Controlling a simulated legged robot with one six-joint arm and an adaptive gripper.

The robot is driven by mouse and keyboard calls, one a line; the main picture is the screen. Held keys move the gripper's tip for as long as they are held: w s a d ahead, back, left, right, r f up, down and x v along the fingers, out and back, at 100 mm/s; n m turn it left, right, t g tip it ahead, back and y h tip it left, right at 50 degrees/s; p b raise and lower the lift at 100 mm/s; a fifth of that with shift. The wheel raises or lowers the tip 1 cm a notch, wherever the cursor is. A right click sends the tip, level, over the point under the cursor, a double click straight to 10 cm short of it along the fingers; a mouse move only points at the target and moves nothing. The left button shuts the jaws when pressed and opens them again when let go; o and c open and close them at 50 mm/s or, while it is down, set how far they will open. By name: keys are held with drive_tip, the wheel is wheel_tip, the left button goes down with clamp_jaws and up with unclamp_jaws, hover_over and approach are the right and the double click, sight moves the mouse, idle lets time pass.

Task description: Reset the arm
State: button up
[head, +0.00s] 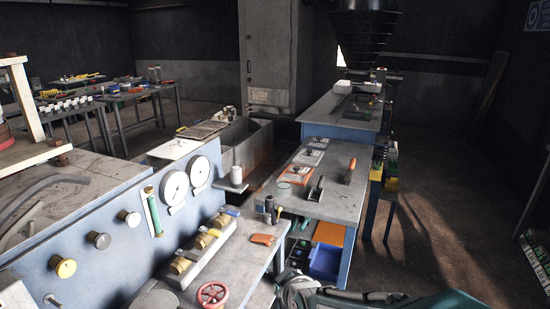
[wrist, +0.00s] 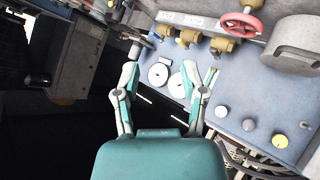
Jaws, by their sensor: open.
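My gripper (wrist: 162,62) shows in the wrist view with its two white and teal fingers spread apart and nothing between them. Beyond the fingers is the blue control panel (wrist: 235,92) with two white gauges, brass valves and a red handwheel (wrist: 242,25). The picture is turned, so the panel appears upside down. In the head view, part of my teal and grey arm (head: 350,298) shows at the bottom edge, right of the small table with the red handwheel (head: 212,295). I cannot make out the fingertips there.
The blue panel (head: 95,268) fills the left of the head view. A grey workbench (head: 335,205) carries several tools and has a blue bin (head: 326,262) below. A metal tank (head: 248,150) and tall cabinet (head: 267,60) stand behind. Open floor (head: 450,230) lies to the right.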

drive_tip(key=s+d+r+m+g+h, duration=0.1)
drive_tip(key=s+d+r+m, duration=0.3)
drive_tip(key=s, duration=0.5)
drive_tip(key=s+d+r+m+g+h, duration=0.2)
drive_tip(key=s+d+r+m+g, duration=0.1)
drive_tip(key=s+d, duration=0.6)
drive_tip(key=shift+s+r+m+g, duration=0.35)
drive_tip(key=shift+s+m+g, duration=0.25)
drive_tip(key=shift+m, duration=0.6)
drive_tip(key=shift+a, duration=0.1)
